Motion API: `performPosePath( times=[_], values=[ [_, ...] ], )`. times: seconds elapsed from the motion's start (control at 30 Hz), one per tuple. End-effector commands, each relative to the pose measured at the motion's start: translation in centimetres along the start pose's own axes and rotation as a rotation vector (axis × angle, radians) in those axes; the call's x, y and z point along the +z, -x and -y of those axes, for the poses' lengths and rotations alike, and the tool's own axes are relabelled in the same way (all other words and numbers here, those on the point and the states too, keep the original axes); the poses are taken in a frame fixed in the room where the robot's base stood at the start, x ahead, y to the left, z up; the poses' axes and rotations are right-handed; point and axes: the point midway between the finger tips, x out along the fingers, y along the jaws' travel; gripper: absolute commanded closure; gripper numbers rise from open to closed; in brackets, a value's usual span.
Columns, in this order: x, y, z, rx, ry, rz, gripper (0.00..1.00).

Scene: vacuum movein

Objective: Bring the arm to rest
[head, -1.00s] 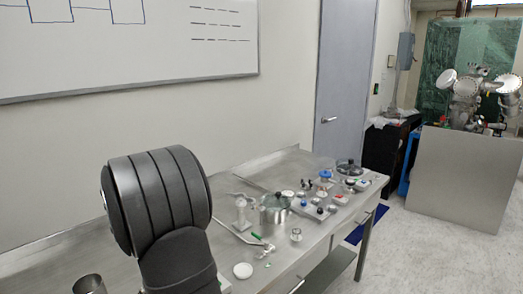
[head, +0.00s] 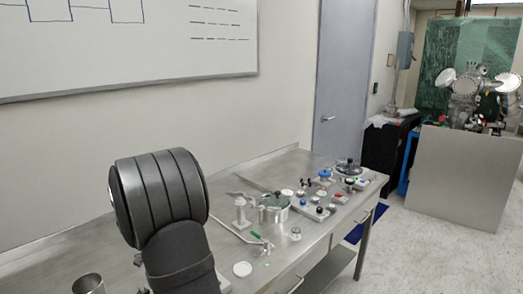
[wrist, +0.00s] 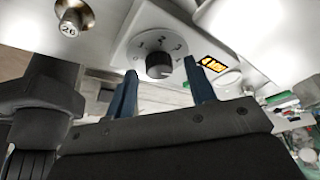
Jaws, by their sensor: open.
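In the wrist view my gripper (wrist: 160,66) shows as two dark blue fingers, spread apart with nothing held between them. Beyond the fingertips is a numbered dial with a dark knob (wrist: 159,64) on a pale surface; whether the fingers touch it I cannot tell. In the head view only a dark, ribbed part of my arm (head: 160,198) shows, at the lower left in front of the bench. The gripper is out of the head view.
A metal cabinet (head: 460,175) with vacuum hardware stands far right. The wrist view shows a yellow label (wrist: 213,64) and a metal knob marked 26 (wrist: 73,15).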

Motion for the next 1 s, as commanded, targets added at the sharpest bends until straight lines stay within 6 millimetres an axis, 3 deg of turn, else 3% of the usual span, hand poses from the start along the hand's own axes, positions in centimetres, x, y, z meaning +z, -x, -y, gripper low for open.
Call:
performPosePath(
  times=[0.17, 0.9, 1.0],
  values=[
    [0.0, 2.5, 0.1, -0.005, 0.000, 0.002, 0.50],
    [0.1, 17.4, 0.0, -0.003, 0.001, 0.004, 0.50],
    [0.0, 14.7, -0.1, 0.004, 0.001, -0.002, 0.50]
  ],
)
